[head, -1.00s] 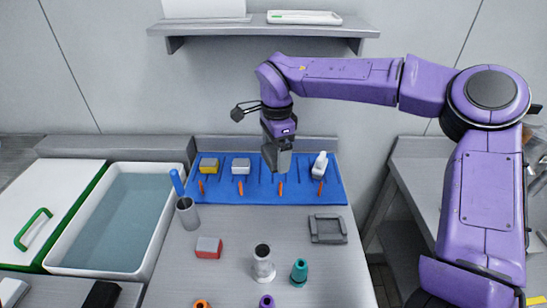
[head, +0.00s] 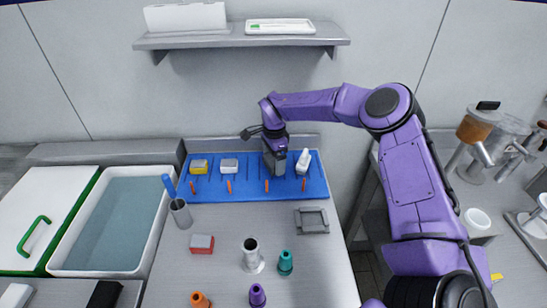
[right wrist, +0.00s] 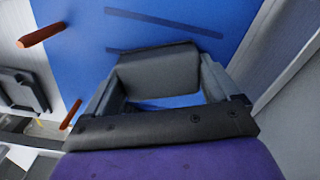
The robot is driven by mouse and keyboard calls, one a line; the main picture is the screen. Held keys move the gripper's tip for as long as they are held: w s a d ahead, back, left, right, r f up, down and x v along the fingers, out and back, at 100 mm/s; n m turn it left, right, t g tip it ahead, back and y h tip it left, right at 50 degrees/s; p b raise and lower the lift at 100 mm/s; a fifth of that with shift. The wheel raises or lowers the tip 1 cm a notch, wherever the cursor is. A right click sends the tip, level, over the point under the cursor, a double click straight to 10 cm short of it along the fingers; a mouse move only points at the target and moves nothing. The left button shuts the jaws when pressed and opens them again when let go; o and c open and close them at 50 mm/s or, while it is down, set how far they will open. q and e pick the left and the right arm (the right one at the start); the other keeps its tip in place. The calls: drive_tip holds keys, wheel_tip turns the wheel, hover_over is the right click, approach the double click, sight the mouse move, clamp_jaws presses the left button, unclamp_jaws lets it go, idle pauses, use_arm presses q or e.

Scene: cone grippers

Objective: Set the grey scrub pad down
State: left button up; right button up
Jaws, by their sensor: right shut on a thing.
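My right gripper (head: 276,163) is at the blue mat (head: 213,189), in the gap between the white pad (head: 229,165) and the white bottle-like item (head: 304,161). It is shut on the grey scrub pad, which is mostly hidden by the fingers in the head view. In the right wrist view the grey scrub pad (right wrist: 157,72) sits between the two fingers, with the blue mat (right wrist: 75,60) close behind it. I cannot tell whether the pad touches the mat. My left gripper is not in view.
A yellow-topped sponge (head: 199,167) stands at the mat's left. Orange pegs (head: 267,186) line its front. A grey square tray (head: 312,221), a red-and-grey block (head: 202,244), a metal cup (head: 180,213) with a blue-handled tool and several cones stand nearer. A shelf (head: 240,40) hangs above.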

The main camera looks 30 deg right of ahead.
sight(274, 159)
drive_tip(key=shift+s+r, duration=0.1)
drive_tip(key=shift+s, duration=0.1)
drive_tip(key=o, duration=0.8)
drive_tip(key=shift+c, duration=0.2)
drive_tip(key=shift+r, duration=0.25)
wheel_tip(274, 159, up, 12)
drive_tip(key=b, duration=0.2)
drive_tip(key=shift+f, duration=0.15)
